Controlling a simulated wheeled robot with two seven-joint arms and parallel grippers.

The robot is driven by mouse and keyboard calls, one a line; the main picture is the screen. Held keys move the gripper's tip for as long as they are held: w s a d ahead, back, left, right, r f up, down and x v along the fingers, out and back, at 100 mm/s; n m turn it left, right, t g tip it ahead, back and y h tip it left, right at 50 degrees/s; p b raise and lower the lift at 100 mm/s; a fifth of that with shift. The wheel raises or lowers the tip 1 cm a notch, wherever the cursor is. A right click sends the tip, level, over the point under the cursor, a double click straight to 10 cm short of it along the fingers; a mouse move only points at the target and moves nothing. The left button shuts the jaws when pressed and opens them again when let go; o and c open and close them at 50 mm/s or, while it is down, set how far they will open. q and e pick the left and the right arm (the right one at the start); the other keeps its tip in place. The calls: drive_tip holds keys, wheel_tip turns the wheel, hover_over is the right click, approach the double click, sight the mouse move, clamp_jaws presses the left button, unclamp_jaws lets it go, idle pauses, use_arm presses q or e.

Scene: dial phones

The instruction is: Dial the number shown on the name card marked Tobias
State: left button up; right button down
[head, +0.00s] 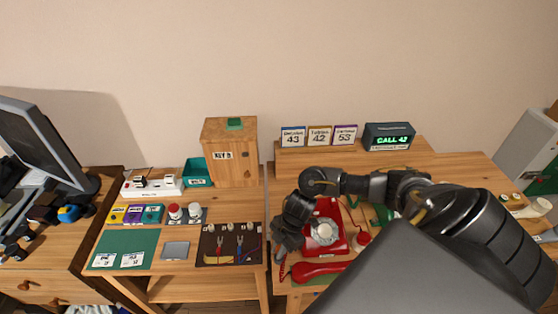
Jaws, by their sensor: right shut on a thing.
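Several name cards stand at the back of the right table. The middle one, the Tobias card (319,136), reads 42. The red dial phone (340,242) with a pale round dial (324,231) sits below them on the table. Its red handset (325,268) is off the phone, in front of it. My right gripper (281,257) is at the phone's left front, shut at the handset's left end; the contact itself is hard to see. A coiled red cord shows by its tips. My right arm hides part of the phone. My left gripper is out of view.
A dark display (389,136) reads CALL 42. Other cards, reading 43 (293,137) and 53 (345,135), flank the Tobias card. A wooden box (230,160) and a tool mat (229,243) are on the left table. A gap separates the two tables.

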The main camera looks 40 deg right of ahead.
drive_tip(key=shift+f+b, duration=0.6)
drive_tip(key=shift+f, duration=0.3)
drive_tip(key=c, duration=1.3)
unclamp_jaws()
drive_tip(key=shift+c, duration=0.2)
drive_tip(key=shift+r, duration=0.1)
drive_tip(key=b+v, duration=0.1)
drive_tip(key=v, duration=0.9)
drive_tip(key=shift+r, duration=0.35)
drive_tip(key=shift+d, duration=0.1)
